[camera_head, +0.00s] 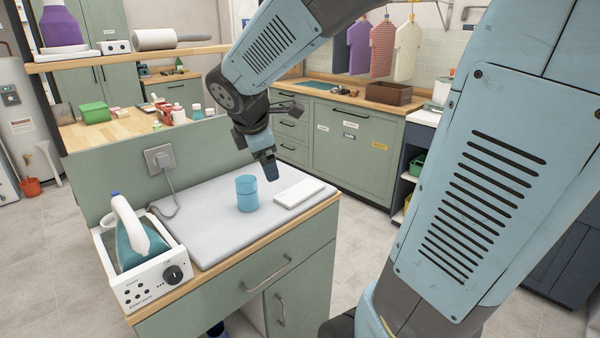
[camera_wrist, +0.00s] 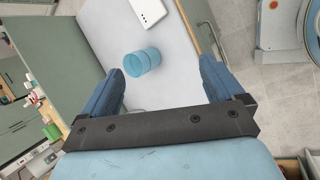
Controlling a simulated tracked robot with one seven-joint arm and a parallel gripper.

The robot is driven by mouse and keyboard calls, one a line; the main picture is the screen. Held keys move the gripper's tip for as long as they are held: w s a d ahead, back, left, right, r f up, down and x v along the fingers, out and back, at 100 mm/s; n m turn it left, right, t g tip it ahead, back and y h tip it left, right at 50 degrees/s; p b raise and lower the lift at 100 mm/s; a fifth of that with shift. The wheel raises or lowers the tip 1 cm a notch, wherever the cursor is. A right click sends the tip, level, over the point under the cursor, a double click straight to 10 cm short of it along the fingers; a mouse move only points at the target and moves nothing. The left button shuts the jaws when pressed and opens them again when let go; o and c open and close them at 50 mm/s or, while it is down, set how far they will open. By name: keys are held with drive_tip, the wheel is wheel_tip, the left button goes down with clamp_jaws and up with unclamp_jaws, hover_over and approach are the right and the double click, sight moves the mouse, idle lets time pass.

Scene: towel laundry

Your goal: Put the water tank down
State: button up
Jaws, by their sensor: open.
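The water tank appears to be the blue translucent cylinder (camera_head: 246,193), upright on the pale grey board (camera_head: 205,232) on the counter. It also shows in the wrist view (camera_wrist: 141,61), between and beyond my fingertips. My gripper (camera_head: 268,178) is above the board, just right of the cylinder and apart from it. In the wrist view my gripper (camera_wrist: 160,80) has its two blue fingers wide apart with nothing between them.
A steam iron (camera_head: 130,232) stands on its white base (camera_head: 150,285) at the counter's left. A flat white item (camera_head: 298,193) lies right of the cylinder. A wall socket (camera_head: 159,158) with a cord is behind. The board's front area is clear.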

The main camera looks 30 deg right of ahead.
drive_tip(key=s+r+m+y, duration=0.1)
drive_tip(key=s+m, duration=0.7)
drive_tip(key=s+d+r+m+y, duration=0.1)
drive_tip(key=s+r+m+y, duration=0.1)
drive_tip(key=s+m, duration=0.6)
drive_tip(key=shift+s+d+m+t+y, duration=0.3)
drive_tip(key=shift+m+t, duration=0.1)
drive_tip(key=shift+m, duration=0.2)
